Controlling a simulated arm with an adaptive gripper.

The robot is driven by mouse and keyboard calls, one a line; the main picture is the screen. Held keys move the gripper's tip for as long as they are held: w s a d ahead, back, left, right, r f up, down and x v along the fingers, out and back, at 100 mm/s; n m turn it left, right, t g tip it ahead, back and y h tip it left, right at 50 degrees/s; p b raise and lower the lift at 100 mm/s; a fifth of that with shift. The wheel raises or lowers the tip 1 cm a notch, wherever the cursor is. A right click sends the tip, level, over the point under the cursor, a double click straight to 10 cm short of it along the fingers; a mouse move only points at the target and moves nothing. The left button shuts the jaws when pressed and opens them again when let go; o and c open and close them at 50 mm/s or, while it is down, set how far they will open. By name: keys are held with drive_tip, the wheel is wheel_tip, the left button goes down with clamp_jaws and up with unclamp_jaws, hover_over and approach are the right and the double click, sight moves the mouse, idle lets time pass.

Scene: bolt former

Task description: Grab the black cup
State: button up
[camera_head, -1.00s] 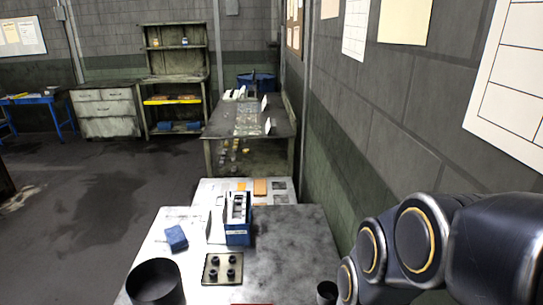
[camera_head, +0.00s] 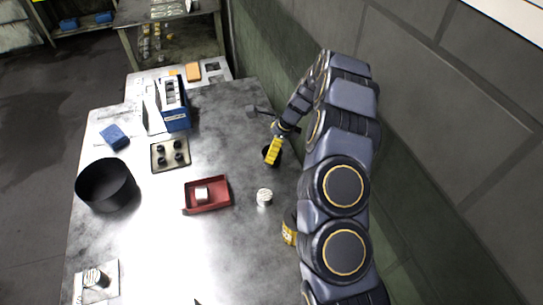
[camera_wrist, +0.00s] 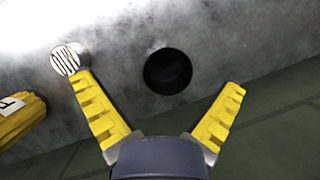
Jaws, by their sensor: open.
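A small black cup (camera_wrist: 167,71) stands on the grey table near its wall-side edge. In the wrist view its round dark opening lies between and slightly beyond my two yellow fingers. My gripper (camera_wrist: 160,84) is open and empty, with the fingers spread wide on either side of the cup. In the head view my gripper (camera_head: 274,149) is at the cup (camera_head: 269,160), and a yellow finger partly hides it. I cannot tell the height gap between them. A larger black round container (camera_head: 105,186) stands at the table's left side.
A ribbed metal cylinder (camera_wrist: 67,60) sits close to my left fingertip; it also shows in the head view (camera_head: 264,197). A red tray (camera_head: 221,200) holds a metal part. A blue box (camera_head: 177,118) stands farther back. The wall (camera_head: 420,150) is close on the right.

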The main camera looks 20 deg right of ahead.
drive_tip(key=shift+w+d+f+m, duration=0.15)
drive_tip(key=shift+d+f+m, duration=0.45)
drive_tip(key=shift+d+f, duration=0.4)
drive_tip(key=shift+a+f, duration=0.15)
drive_tip(key=shift+f, duration=0.2)
drive_tip(key=shift+x, duration=2.25)
drive_tip(key=shift+w, duration=0.15)
drive_tip(key=c, duration=1.2)
